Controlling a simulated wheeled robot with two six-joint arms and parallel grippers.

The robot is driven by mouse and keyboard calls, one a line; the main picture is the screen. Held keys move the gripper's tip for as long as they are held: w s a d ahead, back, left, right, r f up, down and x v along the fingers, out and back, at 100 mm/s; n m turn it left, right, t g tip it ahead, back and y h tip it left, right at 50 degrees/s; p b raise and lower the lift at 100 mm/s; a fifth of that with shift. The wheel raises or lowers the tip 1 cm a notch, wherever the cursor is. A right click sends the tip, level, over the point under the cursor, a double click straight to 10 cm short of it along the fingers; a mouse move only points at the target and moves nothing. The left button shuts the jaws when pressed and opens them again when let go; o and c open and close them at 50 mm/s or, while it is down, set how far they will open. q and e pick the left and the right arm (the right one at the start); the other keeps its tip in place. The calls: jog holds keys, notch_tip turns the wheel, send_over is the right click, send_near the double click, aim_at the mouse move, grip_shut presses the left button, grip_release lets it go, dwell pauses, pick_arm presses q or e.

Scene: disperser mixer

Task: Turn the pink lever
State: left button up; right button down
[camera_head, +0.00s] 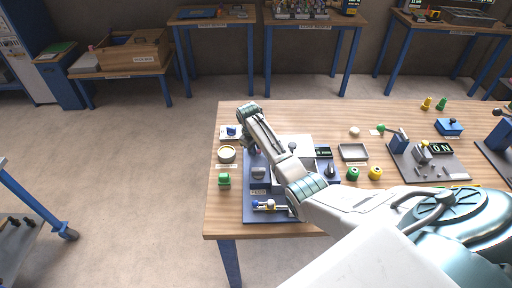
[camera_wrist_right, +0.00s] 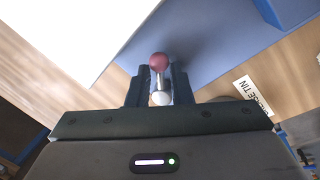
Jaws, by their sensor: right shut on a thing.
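The pink lever shows in the right wrist view as a dull pink ball (camera_wrist_right: 159,61) on a short silver stem, with a pale round piece at its lower end. My right gripper (camera_wrist_right: 159,88) has one dark finger on each side of it and is shut on it. In the head view my right arm reaches across the dark blue mixer base (camera_head: 253,209) to its far left corner. There the wrist hides the lever and the fingertips. My left gripper is not in view.
A grey tray (camera_head: 353,152), green and yellow pots, and a second device (camera_head: 430,160) with a lit display stand to the right. The table's front left strip is bare.

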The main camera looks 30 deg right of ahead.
jog(key=shift+a+r+m+p, duration=0.15)
jog(key=shift+m+p, duration=0.1)
jog(key=shift+m, duration=0.25)
jog(key=shift+a+m+p, duration=0.15)
jog(key=shift+m+p, duration=0.1)
jog(key=shift+m, duration=0.25)
jog(key=m, duration=0.2)
jog(key=shift+w+a+m+g+p, duration=0.1)
jog(key=shift+a+m+g+p, duration=0.2)
jog(key=shift+a+g, duration=0.1)
jog(key=shift+w+a+m, duration=0.15)
jog(key=shift+a+m, duration=0.1)
jog(key=shift+m, duration=0.95)
jog(key=shift+w+a+m+g, duration=0.1)
jog(key=shift+a+m+g, duration=0.15)
jog(key=shift+m, duration=0.45)
jog(key=shift+w+a+m+g, duration=0.1)
jog(key=shift+m+g, duration=0.15)
jog(key=shift+m, duration=0.45)
jog(key=c, duration=1.3)
grip_release()
